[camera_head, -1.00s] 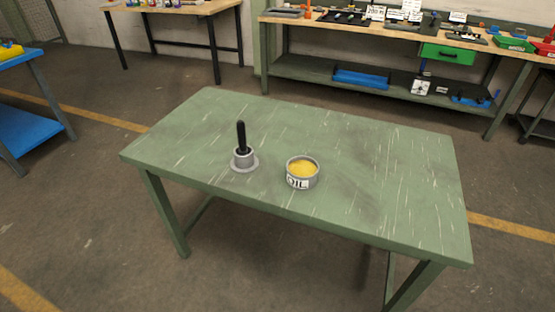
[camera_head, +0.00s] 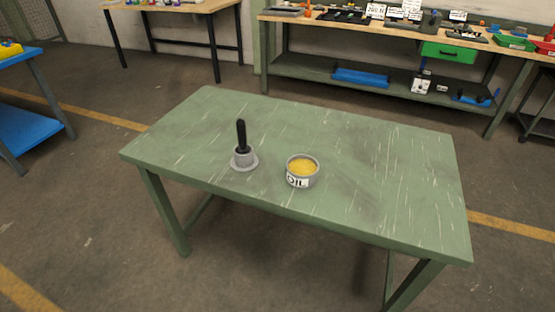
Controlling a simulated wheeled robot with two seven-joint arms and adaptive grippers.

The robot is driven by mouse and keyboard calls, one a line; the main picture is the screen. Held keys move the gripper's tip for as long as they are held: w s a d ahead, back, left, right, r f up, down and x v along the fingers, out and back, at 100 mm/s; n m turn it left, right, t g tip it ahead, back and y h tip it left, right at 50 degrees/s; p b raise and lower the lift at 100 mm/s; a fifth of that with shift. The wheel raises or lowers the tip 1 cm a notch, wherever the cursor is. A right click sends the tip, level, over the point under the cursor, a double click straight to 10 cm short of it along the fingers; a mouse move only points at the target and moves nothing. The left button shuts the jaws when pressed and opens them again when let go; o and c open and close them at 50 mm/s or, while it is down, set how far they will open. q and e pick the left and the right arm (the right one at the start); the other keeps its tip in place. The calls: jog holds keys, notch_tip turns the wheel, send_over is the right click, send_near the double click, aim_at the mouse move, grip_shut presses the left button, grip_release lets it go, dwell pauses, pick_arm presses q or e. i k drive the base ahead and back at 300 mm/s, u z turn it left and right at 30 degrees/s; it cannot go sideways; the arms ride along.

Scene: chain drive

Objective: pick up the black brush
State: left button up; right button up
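The black brush (camera_head: 241,135) stands upright in a small grey round holder (camera_head: 244,161) on the green table (camera_head: 390,170). Only its black handle shows; its lower end is hidden in the holder. A grey round tin labelled OIL (camera_head: 301,181), with yellow contents, stands to the right of the holder, apart from it. Neither of my grippers is in view.
The right half and the back of the green table are bare. A workbench (camera_head: 345,25) with tools and a green drawer (camera_head: 447,53) stands behind. Another wooden table (camera_head: 185,8) is at the back left, and a blue cart (camera_head: 25,130) at the left edge.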

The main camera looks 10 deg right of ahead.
aim_at(241, 134)
jog(key=u, duration=0.1)
jog(key=i, duration=1.35)
jog(key=z, duration=0.95)
